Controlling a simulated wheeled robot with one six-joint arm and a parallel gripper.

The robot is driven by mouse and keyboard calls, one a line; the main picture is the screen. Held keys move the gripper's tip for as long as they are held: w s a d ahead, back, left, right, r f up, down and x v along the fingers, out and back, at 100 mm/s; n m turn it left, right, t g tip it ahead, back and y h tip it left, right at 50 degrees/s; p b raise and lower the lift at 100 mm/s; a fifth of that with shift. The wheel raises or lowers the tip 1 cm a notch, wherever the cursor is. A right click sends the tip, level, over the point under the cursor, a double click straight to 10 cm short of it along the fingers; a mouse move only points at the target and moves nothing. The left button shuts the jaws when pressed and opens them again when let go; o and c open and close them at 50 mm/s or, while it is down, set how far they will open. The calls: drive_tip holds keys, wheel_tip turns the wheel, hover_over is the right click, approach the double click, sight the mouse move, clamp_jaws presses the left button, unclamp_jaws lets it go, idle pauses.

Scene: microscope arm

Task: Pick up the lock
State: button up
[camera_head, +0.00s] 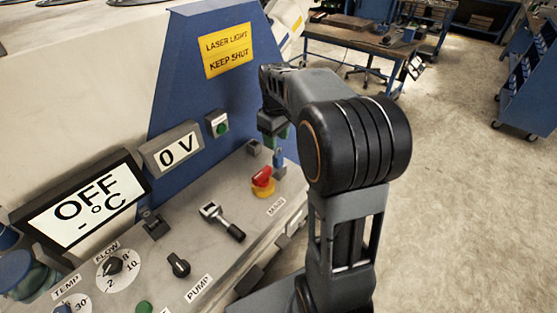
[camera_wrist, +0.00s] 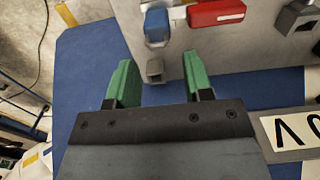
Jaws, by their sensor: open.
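A small blue block that looks like the lock (camera_head: 279,158) stands on the grey control panel beside the red switch handle. It also shows in the wrist view as a blue body (camera_wrist: 157,27) near the top, with a pale metal part at its right. My gripper (camera_wrist: 157,62) is open, its two green fingers apart with nothing held. In the head view my gripper (camera_head: 277,134) hangs above and behind the blue block, partly hidden by my own arm. In the wrist view the blue block lies beyond the fingertips, roughly in line with the gap.
A red handle (camera_wrist: 216,13) on a yellow base (camera_head: 263,187) is close beside the blue block. A small grey block (camera_wrist: 155,70) shows between the fingers. The blue housing (camera_head: 190,75) rises behind.

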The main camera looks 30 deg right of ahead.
sight(278, 148)
drive_tip(key=shift+s+d+f, duration=0.1)
drive_tip(key=shift+f, duration=1.45)
drive_tip(key=shift+s+d+f, duration=0.1)
drive_tip(key=shift+f, duration=1.45)
drive_tip(key=c, duration=0.8)
drive_tip(key=shift+o, duration=0.2)
